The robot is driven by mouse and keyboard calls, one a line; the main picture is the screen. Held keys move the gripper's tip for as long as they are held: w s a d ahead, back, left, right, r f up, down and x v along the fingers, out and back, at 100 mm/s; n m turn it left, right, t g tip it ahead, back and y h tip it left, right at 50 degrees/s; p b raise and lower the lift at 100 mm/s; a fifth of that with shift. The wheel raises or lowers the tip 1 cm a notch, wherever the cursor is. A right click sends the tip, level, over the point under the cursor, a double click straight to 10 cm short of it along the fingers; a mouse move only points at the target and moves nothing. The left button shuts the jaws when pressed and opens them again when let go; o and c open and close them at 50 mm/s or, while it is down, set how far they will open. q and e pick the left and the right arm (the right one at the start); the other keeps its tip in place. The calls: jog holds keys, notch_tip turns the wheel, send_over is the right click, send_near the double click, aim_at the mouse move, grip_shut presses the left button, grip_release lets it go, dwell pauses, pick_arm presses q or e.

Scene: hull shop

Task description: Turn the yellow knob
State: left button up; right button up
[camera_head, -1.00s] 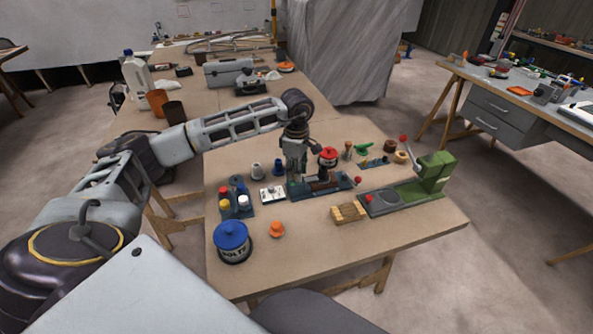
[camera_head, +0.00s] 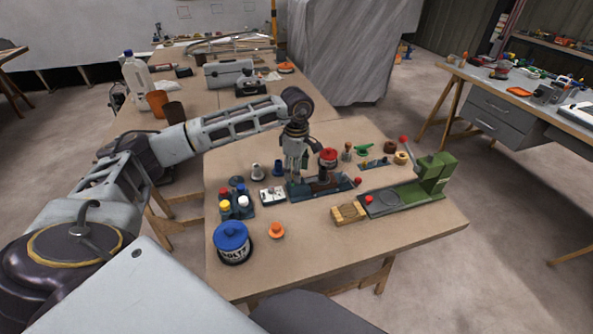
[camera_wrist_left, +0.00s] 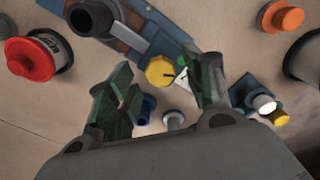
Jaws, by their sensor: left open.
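The yellow knob (camera_wrist_left: 160,70) shows in the left wrist view as a round cap with a short dark mark, beside a blue and brown device (camera_wrist_left: 140,35). My left gripper (camera_wrist_left: 163,88) is open, with one green-dark finger on each side of the knob in that picture. I see no contact with the knob. In the head view my left gripper (camera_head: 295,170) points down over the device's base (camera_head: 328,187), and I cannot make out the knob there. My right gripper is in neither view.
Close around are a red-topped jar (camera_head: 328,157), a white box (camera_head: 272,195), small bottles in a rack (camera_head: 238,210) and a blue-lidded bolts tin (camera_head: 232,240). A green machine (camera_head: 435,172) stands to the right. The front right of the table is clear.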

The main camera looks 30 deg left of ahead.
pick_arm(q)
notch_tip(320, 180, up, 11)
jog(key=shift+r, duration=0.15)
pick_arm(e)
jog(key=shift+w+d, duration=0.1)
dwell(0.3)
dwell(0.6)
pick_arm(q)
notch_tip(320, 180, up, 21)
jog(key=p, duration=2.1)
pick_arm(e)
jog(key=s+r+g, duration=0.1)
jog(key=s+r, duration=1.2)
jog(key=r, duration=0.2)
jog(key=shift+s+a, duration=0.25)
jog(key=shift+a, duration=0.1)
pick_arm(q)
jog(key=shift+r+p, duration=0.45)
jog(key=shift+p, duration=0.05)
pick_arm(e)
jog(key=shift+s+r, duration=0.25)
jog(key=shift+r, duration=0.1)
